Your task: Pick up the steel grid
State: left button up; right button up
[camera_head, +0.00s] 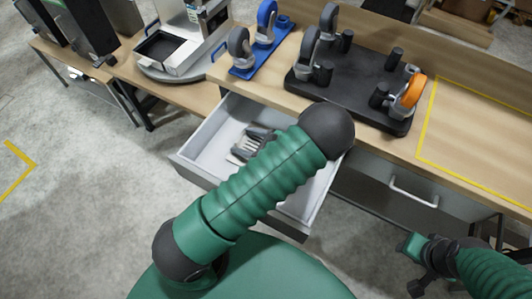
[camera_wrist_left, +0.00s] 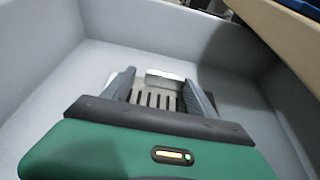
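The steel grid (camera_wrist_left: 154,98) is a slotted metal piece low in the open grey drawer (camera_head: 190,147). In the head view the grid (camera_head: 238,157) is partly hidden by my left gripper and arm. My left gripper (camera_head: 259,137) is inside the drawer, over the grid. In the left wrist view its two dark fingers (camera_wrist_left: 160,84) are spread apart, with the grid showing between and below them. I cannot tell whether they touch it. My right gripper (camera_head: 418,268) is at the lower right, away from the drawer; its fingers are too unclear to judge.
The drawer walls (camera_wrist_left: 45,65) surround my left gripper. The wooden bench top (camera_head: 470,130) lies above, with a black caster board (camera_head: 350,85), a blue caster fixture (camera_head: 262,50) and a yellow-taped area. A closed drawer handle (camera_head: 412,191) is to the right.

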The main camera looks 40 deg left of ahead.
pick_arm(q)
jog(key=shift+d+f, duration=0.3)
jog(key=shift+d, duration=0.05)
jog(key=c, duration=1.1)
jog(key=shift+r, duration=0.1)
